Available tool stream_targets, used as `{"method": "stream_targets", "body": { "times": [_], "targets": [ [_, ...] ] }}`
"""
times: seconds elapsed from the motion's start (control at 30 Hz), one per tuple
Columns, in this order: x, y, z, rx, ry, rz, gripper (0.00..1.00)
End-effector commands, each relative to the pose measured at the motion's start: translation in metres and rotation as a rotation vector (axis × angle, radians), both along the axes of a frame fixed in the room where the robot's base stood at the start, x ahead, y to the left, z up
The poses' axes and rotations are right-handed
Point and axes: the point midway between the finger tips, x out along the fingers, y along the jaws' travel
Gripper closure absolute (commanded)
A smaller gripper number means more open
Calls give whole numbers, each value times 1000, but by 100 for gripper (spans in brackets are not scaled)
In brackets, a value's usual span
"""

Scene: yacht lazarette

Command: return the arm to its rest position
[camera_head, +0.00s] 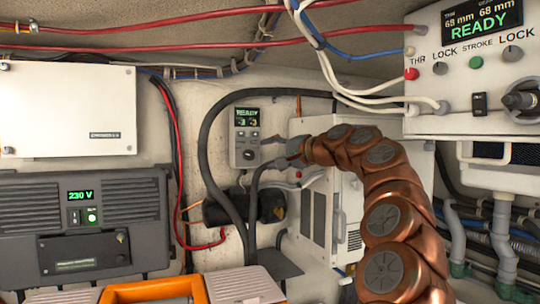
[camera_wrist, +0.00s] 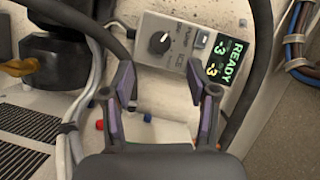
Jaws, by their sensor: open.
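My copper-coloured segmented arm (camera_head: 385,210) rises at the right of the head view and bends over to the left. My gripper (camera_head: 291,155) is at its far end, small and partly lost among dark hoses. In the wrist view my gripper (camera_wrist: 160,80) shows two purple-padded fingers spread apart with nothing between them. Beyond the fingertips is a small grey control box (camera_head: 245,136) with a knob and a lit "READY" display; it also shows in the wrist view (camera_wrist: 170,45). I cannot tell whether a fingertip touches it.
A white control panel (camera_head: 470,95) reading "READY" hangs at upper right. A white louvred cabinet (camera_head: 318,215) stands behind the arm. A thick black hose (camera_head: 202,130) arches beside the gripper. A dark 230 V unit (camera_head: 130,205) and orange-handled case (camera_head: 150,290) are at left.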

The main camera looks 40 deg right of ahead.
Motion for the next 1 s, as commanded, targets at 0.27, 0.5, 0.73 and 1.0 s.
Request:
{"method": "stream_targets", "body": {
  "times": [0.27, 0.5, 0.73, 1.0],
  "targets": [
    [0, 0, 0, 0, 0, 0, 41],
    [2, 5, -1, -4, 5, 9, 41],
    [16, 86, -23, -68, 98, 166, 41],
    [1, 234, -88, -226, 292, 458, 41]
  ]
}}
